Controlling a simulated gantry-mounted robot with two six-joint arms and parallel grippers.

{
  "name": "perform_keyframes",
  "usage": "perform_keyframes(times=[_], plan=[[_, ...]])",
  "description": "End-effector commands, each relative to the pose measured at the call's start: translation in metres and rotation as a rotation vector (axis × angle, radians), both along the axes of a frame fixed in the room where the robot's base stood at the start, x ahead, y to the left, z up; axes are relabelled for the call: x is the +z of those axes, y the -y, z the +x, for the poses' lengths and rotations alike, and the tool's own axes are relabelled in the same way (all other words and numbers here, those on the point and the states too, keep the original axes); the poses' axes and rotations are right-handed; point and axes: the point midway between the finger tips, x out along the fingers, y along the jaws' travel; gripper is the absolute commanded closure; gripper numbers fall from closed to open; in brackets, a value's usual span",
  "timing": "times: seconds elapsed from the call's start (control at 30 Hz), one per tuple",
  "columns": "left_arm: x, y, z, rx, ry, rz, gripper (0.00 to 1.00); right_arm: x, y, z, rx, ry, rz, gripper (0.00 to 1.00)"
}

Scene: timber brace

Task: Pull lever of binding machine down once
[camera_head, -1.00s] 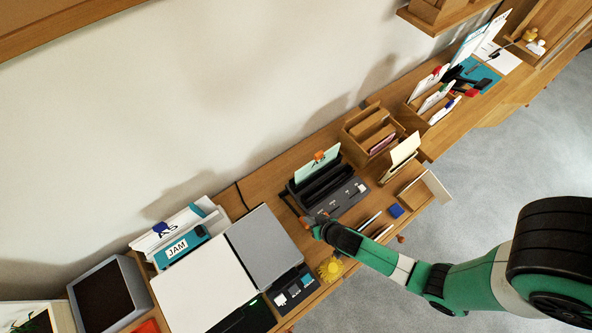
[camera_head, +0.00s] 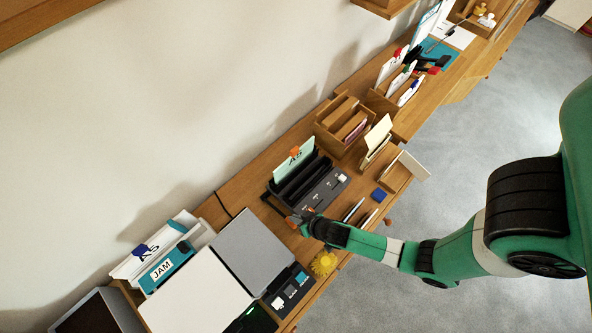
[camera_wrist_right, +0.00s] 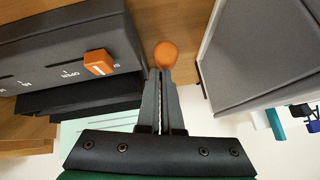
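The dark grey binding machine (camera_head: 325,188) stands on the wooden desk, with a pale green sheet marked A5 (camera_head: 294,164) upright at its back. A thin dark lever runs along its left side toward my right gripper (camera_head: 302,219). In the right wrist view, my right gripper (camera_wrist_right: 164,72) has its fingers nearly together. A round orange knob (camera_wrist_right: 166,54) is right at the fingertips; whether the fingers clamp it or only touch it is unclear. The machine's dark body (camera_wrist_right: 60,55), with an orange slider (camera_wrist_right: 99,62), is beside the fingers. My left gripper is not in view.
A grey and white flat panel (camera_head: 250,250) lies left of the machine, close to the gripper. A yellow flower-like item (camera_head: 323,263) sits at the desk's front edge. Wooden organisers (camera_head: 345,125) and a blue block (camera_head: 379,195) are to the right. A teal JAM binder (camera_head: 165,268) stands left.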

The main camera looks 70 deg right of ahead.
Motion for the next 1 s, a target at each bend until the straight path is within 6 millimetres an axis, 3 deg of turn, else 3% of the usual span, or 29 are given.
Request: perform_keyframes(times=[0.03,0.17,0.4,0.47,0.7,1.0], plan=[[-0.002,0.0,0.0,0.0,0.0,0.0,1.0,-0.012,-0.001,-0.012,-0.003,-0.037,0.006,1.0],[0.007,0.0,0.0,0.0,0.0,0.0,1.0,-0.002,0.0,-0.01,-0.003,-0.034,0.007,1.0],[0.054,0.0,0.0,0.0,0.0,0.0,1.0,0.049,0.01,0.002,0.007,-0.009,0.0,1.0],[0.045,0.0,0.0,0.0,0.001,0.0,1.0,0.045,0.003,-0.015,0.013,-0.012,-0.001,1.0],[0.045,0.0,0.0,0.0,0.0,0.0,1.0,0.073,-0.012,-0.058,0.016,-0.006,-0.004,1.0],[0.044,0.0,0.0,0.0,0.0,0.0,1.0,0.087,-0.019,-0.078,0.011,-0.001,-0.003,1.0]])
